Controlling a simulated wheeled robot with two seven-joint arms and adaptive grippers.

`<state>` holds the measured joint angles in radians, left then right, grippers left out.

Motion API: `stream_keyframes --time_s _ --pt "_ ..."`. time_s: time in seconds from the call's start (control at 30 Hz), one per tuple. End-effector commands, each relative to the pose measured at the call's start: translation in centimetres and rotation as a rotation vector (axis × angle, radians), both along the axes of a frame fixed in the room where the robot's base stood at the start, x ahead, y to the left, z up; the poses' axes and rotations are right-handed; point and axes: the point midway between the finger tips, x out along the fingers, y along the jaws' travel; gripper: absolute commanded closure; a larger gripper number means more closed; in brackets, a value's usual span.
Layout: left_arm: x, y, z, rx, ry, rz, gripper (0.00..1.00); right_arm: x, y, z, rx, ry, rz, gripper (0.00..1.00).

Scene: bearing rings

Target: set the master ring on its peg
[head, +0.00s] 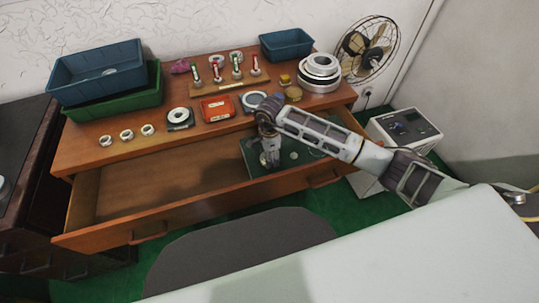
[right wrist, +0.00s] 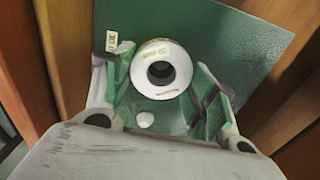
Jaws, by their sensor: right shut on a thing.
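My right gripper (head: 268,163) reaches down into the open drawer, over the green mat (head: 256,160). In the right wrist view its two fingers (right wrist: 162,85) are closed around a white ring with a dark bore (right wrist: 144,78), one finger on each side. The ring has small printed labels, too blurred to read. It is over the green mat (right wrist: 225,40); I cannot tell whether it touches the mat or whether a peg is inside the bore. A small white round knob (right wrist: 145,119) shows on the mat between the fingers. My left gripper is out of view.
The drawer (head: 150,190) is open, its left part bare. On the top stand blue (head: 95,72) and green bins (head: 115,104), a red box (head: 217,108), several small rings, a rack of coloured pegs (head: 230,83) and stacked white rings (head: 320,72). A grey chair back (head: 235,255) is in front.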

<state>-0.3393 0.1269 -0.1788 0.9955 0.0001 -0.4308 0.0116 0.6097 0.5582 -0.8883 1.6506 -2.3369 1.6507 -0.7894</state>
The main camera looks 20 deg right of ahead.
Motion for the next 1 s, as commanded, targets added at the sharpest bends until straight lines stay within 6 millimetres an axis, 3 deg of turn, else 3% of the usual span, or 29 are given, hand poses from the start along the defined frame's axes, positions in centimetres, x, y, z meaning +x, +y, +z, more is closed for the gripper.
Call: stream_keyframes --time_s 1.0 --pt "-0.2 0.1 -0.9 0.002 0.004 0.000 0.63 0.0 0.0 -0.9 0.000 -0.001 0.000 0.81"
